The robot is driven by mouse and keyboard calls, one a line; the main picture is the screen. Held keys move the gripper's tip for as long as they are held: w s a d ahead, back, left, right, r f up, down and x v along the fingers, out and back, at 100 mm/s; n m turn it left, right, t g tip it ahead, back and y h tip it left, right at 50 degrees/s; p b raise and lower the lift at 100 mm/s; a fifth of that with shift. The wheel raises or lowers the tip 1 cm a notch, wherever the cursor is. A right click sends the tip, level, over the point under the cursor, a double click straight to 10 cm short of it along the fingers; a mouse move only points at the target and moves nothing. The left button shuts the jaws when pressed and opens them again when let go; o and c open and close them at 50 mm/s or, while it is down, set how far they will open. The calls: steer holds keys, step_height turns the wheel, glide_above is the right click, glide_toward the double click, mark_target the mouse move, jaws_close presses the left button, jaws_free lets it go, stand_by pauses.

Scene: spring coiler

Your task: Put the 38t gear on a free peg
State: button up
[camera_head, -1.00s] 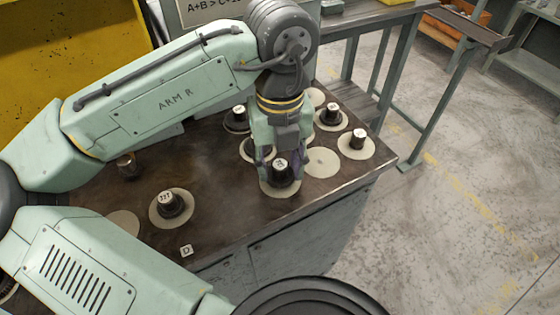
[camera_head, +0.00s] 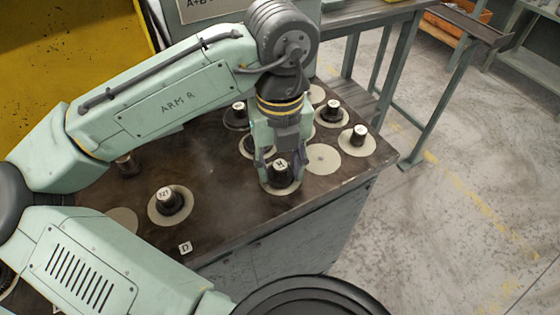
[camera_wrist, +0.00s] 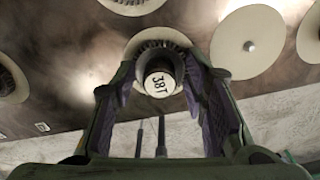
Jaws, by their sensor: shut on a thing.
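The 38t gear (camera_wrist: 158,84) is a dark toothed gear with a tall hub and a white "38T" cap. It stands upright over a cream disc (camera_wrist: 136,46) near the table's front edge. It also shows in the head view (camera_head: 280,170). My gripper (camera_head: 277,165) is around its hub with one finger on each side, shut on it. A bare cream disc with a thin peg at its middle (camera_head: 323,159) lies just right of the gripper; it also shows in the wrist view (camera_wrist: 249,45). The gear's underside is hidden, so I cannot tell whether it touches its disc.
Other capped gears stand on discs: one at front left (camera_head: 170,200), one at right (camera_head: 358,138), one behind it (camera_head: 333,112), one at back left (camera_head: 238,112). A bare disc (camera_head: 122,220) lies far left. A tile marked D (camera_head: 185,248) lies near the front edge.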

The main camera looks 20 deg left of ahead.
steer(key=o, duration=1.4)
steer(key=shift+o, duration=0.2)
step_height(320, 180, up, 25)
steer(key=p, duration=0.8)
steer(key=shift+p, duration=0.3)
